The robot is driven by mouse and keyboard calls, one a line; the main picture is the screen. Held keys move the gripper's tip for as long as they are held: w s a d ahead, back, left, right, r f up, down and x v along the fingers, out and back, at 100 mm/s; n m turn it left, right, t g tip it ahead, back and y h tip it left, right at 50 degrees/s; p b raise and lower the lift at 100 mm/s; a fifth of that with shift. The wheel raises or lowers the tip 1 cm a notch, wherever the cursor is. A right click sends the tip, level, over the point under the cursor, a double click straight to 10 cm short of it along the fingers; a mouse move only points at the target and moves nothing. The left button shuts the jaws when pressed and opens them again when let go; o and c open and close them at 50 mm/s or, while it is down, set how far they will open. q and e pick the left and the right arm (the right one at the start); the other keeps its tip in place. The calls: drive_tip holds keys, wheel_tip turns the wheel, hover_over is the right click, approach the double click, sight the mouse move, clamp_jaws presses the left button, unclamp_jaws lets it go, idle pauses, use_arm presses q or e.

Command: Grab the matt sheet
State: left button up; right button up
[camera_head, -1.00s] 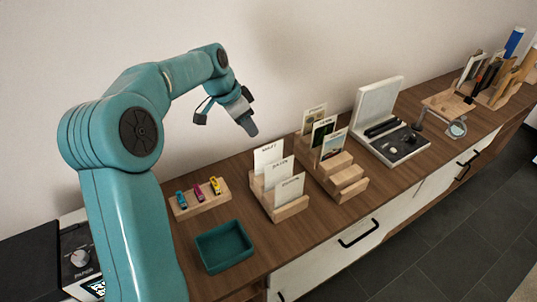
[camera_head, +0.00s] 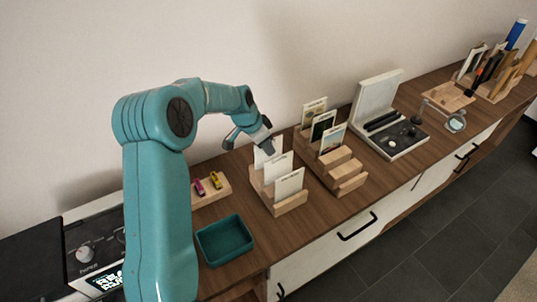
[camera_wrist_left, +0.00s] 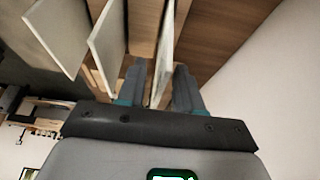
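A wooden stepped holder (camera_head: 291,206) on the sideboard carries three upright white sheets: a back sheet (camera_head: 263,158), a middle sheet (camera_head: 278,168) and a front sheet (camera_head: 289,186). Each has a small dark label at its top, too small to read surely, so I cannot tell which is matt. My left gripper (camera_head: 265,139) is at the top of the back sheet and hides part of it. In the left wrist view, my left gripper (camera_wrist_left: 159,68) is open, one finger on each side of the back sheet (camera_wrist_left: 164,50). My right gripper is not in view.
Another stepped card holder (camera_head: 345,180) stands close on the right. The wall is close behind the sheets.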

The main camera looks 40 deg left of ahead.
use_arm(q)
drive_tip(key=x, duration=0.3)
drive_tip(key=shift+r, duration=0.1)
clamp_jaws()
